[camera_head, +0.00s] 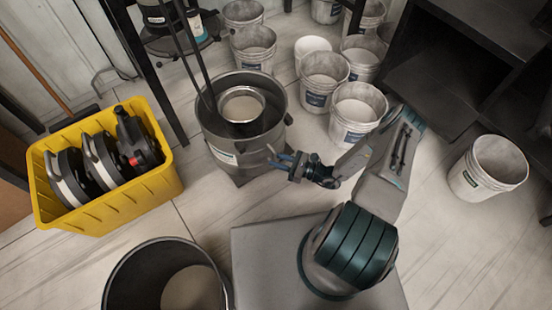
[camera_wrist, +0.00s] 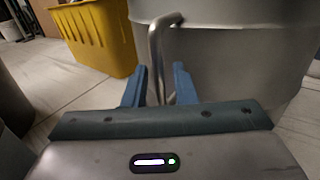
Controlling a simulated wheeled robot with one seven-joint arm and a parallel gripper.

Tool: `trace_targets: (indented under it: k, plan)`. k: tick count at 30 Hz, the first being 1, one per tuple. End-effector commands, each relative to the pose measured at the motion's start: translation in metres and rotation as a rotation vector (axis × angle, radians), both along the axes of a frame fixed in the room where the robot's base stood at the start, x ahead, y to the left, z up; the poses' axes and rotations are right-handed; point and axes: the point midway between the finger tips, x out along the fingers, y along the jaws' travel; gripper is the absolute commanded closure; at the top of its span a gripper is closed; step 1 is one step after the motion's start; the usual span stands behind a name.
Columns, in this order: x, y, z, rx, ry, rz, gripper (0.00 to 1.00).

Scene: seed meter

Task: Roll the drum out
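In the wrist view the drum's pale wall (camera_wrist: 240,55) fills the upper right. A bent metal handle (camera_wrist: 154,52) sticks out from the wall. My gripper (camera_head: 280,160) is at the drum's right front side. In the wrist view its two blue fingers (camera_wrist: 159,88) stand apart, the lower handle bar between them, with a gap showing. Contact with the bar is unclear.
A yellow crate (camera_head: 115,208) with black-and-silver machines stands left. Several white buckets (camera_head: 353,138) crowd behind and right of the drum. A dark open bin (camera_head: 120,285) is at front left. Black shelving (camera_head: 440,75) stands right. Thin poles lean into the drum.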

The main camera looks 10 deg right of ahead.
Motion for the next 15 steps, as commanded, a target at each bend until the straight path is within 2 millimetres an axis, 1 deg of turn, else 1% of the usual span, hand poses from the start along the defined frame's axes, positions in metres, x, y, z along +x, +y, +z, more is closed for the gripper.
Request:
trace_targets:
  k: [9,12,15]
  plan:
    - [-0.034,-0.063,0.002,-0.004,0.002,-0.006,0.75]
    - [-0.044,-0.081,0.001,-0.004,0.000,-0.006,0.75]
    - [-0.052,-0.095,0.001,-0.002,0.000,-0.005,0.75]
